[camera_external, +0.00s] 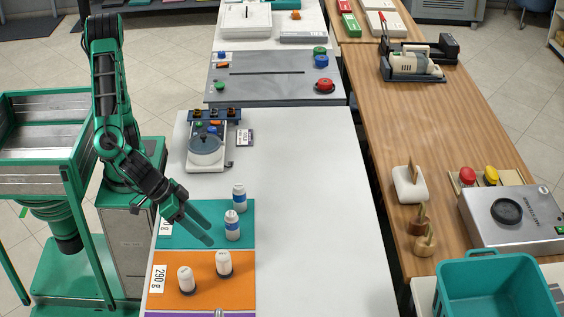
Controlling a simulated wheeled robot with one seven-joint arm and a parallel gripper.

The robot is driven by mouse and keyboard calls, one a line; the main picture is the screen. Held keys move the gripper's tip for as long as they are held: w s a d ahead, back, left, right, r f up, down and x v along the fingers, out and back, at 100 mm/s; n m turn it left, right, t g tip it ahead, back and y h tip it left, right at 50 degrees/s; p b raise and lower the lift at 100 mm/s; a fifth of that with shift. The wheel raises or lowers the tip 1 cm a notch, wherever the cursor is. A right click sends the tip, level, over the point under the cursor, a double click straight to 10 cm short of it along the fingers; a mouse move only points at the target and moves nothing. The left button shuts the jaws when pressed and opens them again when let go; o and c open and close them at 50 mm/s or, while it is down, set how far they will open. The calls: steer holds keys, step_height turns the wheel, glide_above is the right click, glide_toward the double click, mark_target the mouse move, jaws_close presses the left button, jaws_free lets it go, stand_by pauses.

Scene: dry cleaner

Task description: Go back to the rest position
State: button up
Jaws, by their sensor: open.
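My gripper (207,228) is open, its two dark green fingers apart with nothing between them. It hangs over the teal mat (187,236) on the white table. Two white bottles with blue bands stand upright on that mat, one nearer (232,226) and one farther (239,197). The fingertips are just left of the nearer bottle in the picture; whether they touch it, I cannot tell. My arm reaches down from the upper left, bent at its elbow.
An orange mat (206,303) with two white bottles (186,279) lies in front. A round-topped device (205,150) stands behind the teal mat. The white table's right part (315,200) is clear. A wooden counter (465,125) with tools and a teal basket (497,262) stand at right.

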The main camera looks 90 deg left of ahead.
steer(key=s+a+r+m+g, duration=0.2)
steer(key=a+m+g, duration=0.15)
steer(key=a, duration=1.45)
steer(key=s+a+m+g, duration=0.3)
steer(key=s+a+m, duration=0.2)
steer(key=s+a, duration=0.8)
steer(key=shift+s+a+f+g+y, duration=0.3)
steer(key=shift+a+g+y, duration=0.1)
steer(key=shift+a, duration=0.15)
